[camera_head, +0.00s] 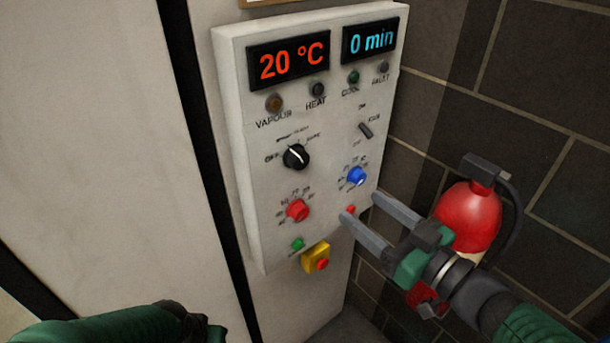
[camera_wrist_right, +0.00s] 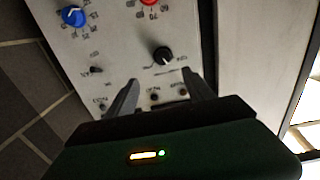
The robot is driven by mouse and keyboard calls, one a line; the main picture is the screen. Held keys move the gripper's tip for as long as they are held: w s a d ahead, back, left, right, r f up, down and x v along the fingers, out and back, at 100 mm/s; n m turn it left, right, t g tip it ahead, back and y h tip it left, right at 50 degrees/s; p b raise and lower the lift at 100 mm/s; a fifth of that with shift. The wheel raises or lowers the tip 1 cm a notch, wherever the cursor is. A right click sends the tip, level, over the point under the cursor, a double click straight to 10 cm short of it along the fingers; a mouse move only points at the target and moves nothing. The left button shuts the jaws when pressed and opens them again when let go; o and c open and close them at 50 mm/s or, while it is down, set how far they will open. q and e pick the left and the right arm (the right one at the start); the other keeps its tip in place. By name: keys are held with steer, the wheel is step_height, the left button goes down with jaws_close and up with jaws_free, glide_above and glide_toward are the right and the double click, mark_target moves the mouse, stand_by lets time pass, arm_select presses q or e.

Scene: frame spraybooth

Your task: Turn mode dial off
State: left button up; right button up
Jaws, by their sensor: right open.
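The mode dial (camera_head: 296,156) is a black round knob on the white control panel, in the left-middle part. Its white pointer line points up and left, towards the middle label rather than straight at OFF on its left. The dial also shows in the right wrist view (camera_wrist_right: 163,55), beyond the fingertips. My right gripper (camera_head: 360,207) is open and empty, with its two fingers apart, in front of the panel's lower right. It is apart from the dial, to the dial's lower right in the head view. My left gripper is not visible.
The panel holds a red knob (camera_head: 298,210), a blue knob (camera_head: 357,176), a small switch (camera_head: 366,130), a green button (camera_head: 297,244) and a yellow box with a red button (camera_head: 316,258). A red extinguisher (camera_head: 468,215) stands by the tiled wall, close to my right gripper.

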mark_target(303, 164)
steer(key=p+x, duration=0.3)
steer(key=x, duration=0.5)
steer(key=p+x, duration=0.3)
steer(key=x, duration=0.6)
steer(key=shift+s+a+r, duration=0.1)
steer(key=shift+s+a, duration=0.05)
steer(key=shift+a, duration=0.15)
steer(key=shift+s+d, duration=0.1)
steer(key=c, duration=0.4)
jaws_close()
